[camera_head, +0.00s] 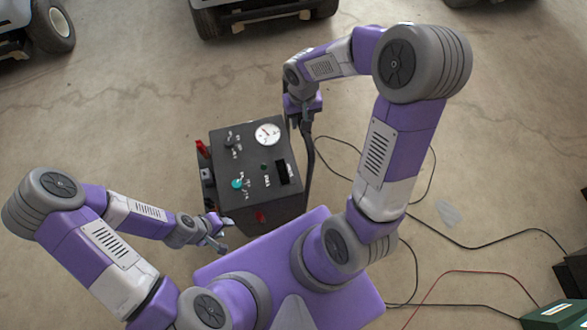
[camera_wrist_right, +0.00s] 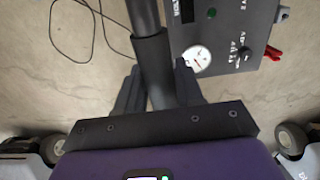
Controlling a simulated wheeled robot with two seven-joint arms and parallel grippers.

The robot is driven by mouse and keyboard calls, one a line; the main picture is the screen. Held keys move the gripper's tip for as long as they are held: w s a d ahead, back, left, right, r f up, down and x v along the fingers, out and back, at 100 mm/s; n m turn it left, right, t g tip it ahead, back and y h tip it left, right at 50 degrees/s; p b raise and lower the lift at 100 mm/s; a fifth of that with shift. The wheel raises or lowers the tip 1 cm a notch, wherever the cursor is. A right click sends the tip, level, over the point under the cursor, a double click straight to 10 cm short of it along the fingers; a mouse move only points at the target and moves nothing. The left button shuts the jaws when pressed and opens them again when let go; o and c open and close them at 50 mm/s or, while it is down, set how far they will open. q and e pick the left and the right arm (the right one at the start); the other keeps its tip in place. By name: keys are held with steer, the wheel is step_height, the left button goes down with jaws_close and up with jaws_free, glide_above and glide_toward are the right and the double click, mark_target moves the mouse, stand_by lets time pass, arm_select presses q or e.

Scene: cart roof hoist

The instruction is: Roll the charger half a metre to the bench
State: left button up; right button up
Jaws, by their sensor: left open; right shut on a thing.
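The charger (camera_head: 255,180) is a dark box with a white round gauge, a teal knob and switches on its top panel. It stands on the floor just in front of my body. In the right wrist view its panel (camera_wrist_right: 220,45) shows at the upper right. My right gripper (camera_head: 303,112) is at its far right corner, shut on the black handle bar (camera_wrist_right: 152,50), which passes between the fingers in the wrist view. My left gripper (camera_head: 220,236) is open and empty beside the charger's near left corner. I cannot make out the bench or the charger's wheels.
Black and red cables (camera_head: 470,247) lie on the floor at the right. A green box (camera_head: 555,317) and a black box (camera_head: 572,274) sit at the lower right. Parked carts (camera_head: 262,14) stand along the far edge. The floor left of the charger is clear.

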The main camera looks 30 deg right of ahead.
stand_by(0.4)
steer(key=shift+w+a, duration=0.15)
steer(key=shift+a, duration=0.5)
steer(key=w+a+b, duration=0.2)
steer(key=a, duration=0.6)
steer(key=shift+a, duration=0.3)
steer(key=w+a, duration=0.2)
steer(key=a, duration=0.7)
steer(key=shift+w+a+b, duration=0.2)
steer(key=shift+a+b, duration=0.1)
steer(key=shift+a, duration=0.05)
stand_by(0.4)
